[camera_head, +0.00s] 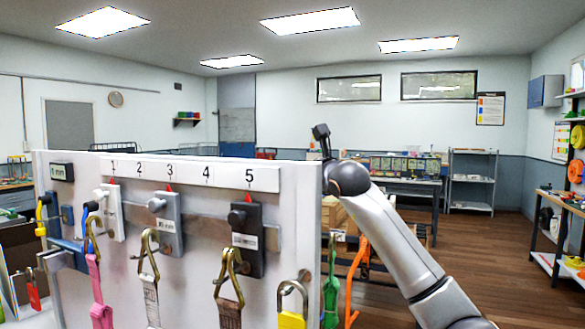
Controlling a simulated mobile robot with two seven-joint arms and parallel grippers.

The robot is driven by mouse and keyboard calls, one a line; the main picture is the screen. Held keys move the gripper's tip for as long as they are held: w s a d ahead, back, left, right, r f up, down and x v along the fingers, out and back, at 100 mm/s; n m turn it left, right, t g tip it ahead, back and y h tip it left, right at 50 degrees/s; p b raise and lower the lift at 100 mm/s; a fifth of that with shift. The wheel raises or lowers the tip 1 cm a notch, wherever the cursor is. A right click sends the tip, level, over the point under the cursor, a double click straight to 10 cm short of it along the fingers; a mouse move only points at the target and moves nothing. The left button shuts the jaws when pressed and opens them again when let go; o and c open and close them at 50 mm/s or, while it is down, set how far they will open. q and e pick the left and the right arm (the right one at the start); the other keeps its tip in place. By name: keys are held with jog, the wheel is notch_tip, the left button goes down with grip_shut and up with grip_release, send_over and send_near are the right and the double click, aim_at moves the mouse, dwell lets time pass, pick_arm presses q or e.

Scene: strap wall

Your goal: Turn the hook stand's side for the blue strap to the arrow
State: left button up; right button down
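A white strap wall (200,270) fills the lower left, with numbers 1 to 5 along its top. Small red arrows sit above blocks at positions 1 (113,181), 3 (168,187) and 5 (250,198). Pink (95,285), grey (151,300) and brown (229,312) straps hang by brass hooks. My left gripper is not in view.
A green strap (331,290) and an orange strap (357,280) hang just right of the wall's edge. A yellow padlock (291,319) is at the wall's lower right. Cardboard boxes (341,214) stand behind. The wooden floor at right is clear up to a shelf (472,180).

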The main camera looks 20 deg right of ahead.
jog(key=shift+r, duration=0.2)
dwell(0.3)
jog(key=c, duration=0.6)
grip_release()
jog(key=o, duration=0.4)
jog(key=shift+f, duration=0.2)
jog(key=shift+s, duration=0.15)
jog(key=shift+s+f+b, duration=0.1)
jog(key=shift+s+b, duration=0.2)
jog(key=shift+b, duration=0.05)
jog(key=s+b, duration=0.4)
jog(key=s, duration=0.7)
jog(key=shift+s+d, duration=0.35)
